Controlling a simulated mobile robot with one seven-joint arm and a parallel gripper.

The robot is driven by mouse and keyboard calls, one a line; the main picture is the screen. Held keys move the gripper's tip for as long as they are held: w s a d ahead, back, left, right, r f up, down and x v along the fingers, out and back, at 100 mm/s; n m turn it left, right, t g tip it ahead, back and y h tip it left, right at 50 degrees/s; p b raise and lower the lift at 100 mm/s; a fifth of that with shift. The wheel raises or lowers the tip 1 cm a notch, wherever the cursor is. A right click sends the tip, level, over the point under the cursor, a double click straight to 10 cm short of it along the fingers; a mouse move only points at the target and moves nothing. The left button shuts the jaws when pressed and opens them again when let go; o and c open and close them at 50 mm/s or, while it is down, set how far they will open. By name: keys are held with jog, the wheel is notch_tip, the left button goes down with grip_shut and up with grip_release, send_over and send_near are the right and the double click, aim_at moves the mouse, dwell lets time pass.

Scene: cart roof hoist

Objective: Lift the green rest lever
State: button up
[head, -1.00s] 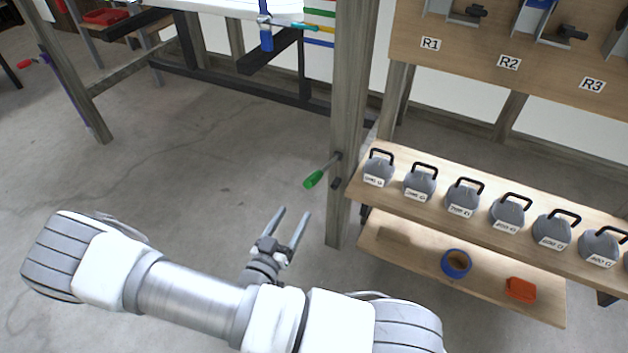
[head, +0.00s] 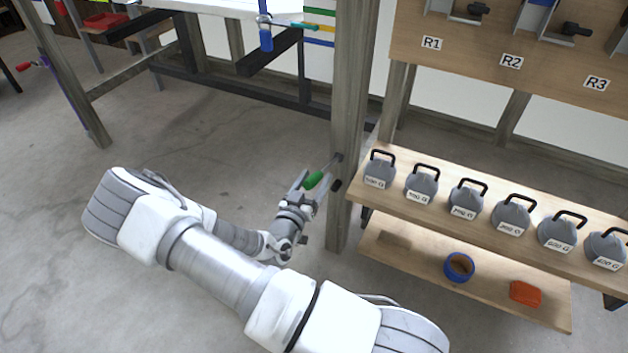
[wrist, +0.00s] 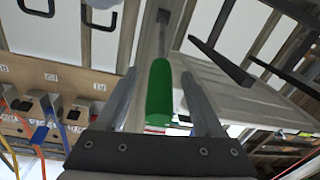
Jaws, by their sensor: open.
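The green rest lever (head: 315,180) sticks out from the wooden post (head: 349,120), its metal shaft running up and right to the post. In the wrist view the green handle (wrist: 159,92) lies between the two fingers. My gripper (head: 311,186) is open, with one finger on each side of the handle. Part of the handle's near end is hidden by the gripper in the head view.
A shelf (head: 400,208) with several grey weights stands right of the post. A lower shelf (head: 410,270) holds a blue tape roll (head: 459,267) and an orange box (head: 525,293). A short dark peg (head: 337,185) sits on the post near the lever. Floor to the left is clear.

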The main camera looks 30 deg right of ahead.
grip_shut()
dwell(1.4)
